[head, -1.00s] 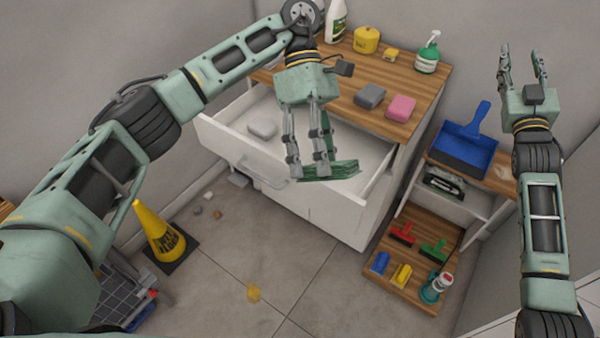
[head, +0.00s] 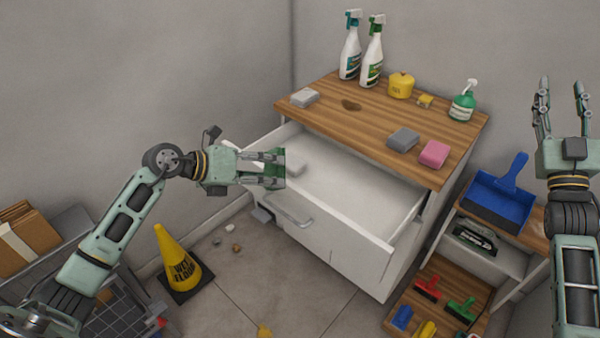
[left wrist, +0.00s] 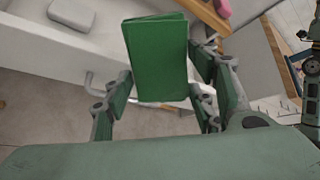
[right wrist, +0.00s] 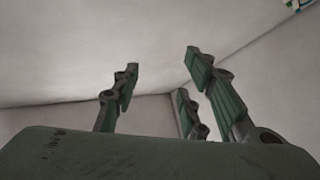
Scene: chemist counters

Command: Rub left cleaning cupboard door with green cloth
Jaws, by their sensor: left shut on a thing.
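My left gripper (head: 268,170) is shut on the green cloth (left wrist: 157,58), which is folded and stands up between the fingers in the left wrist view. The gripper holds it in the air by the left end of the open white drawer (head: 350,195). The white cabinet's front (head: 340,262) shows below and to the right of the cloth, with a grey handle (head: 288,212). I cannot make out the left door apart from the drawer front. My right gripper (head: 561,108) is open and empty, raised at the right.
The wooden top (head: 330,112) carries spray bottles (head: 372,55), a yellow pot (head: 401,86), a green dispenser (head: 463,103) and sponges (head: 433,153). A yellow wet-floor cone (head: 177,260) stands left. A low shelf with a blue dustpan (head: 497,200) stands right. The drawer juts out.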

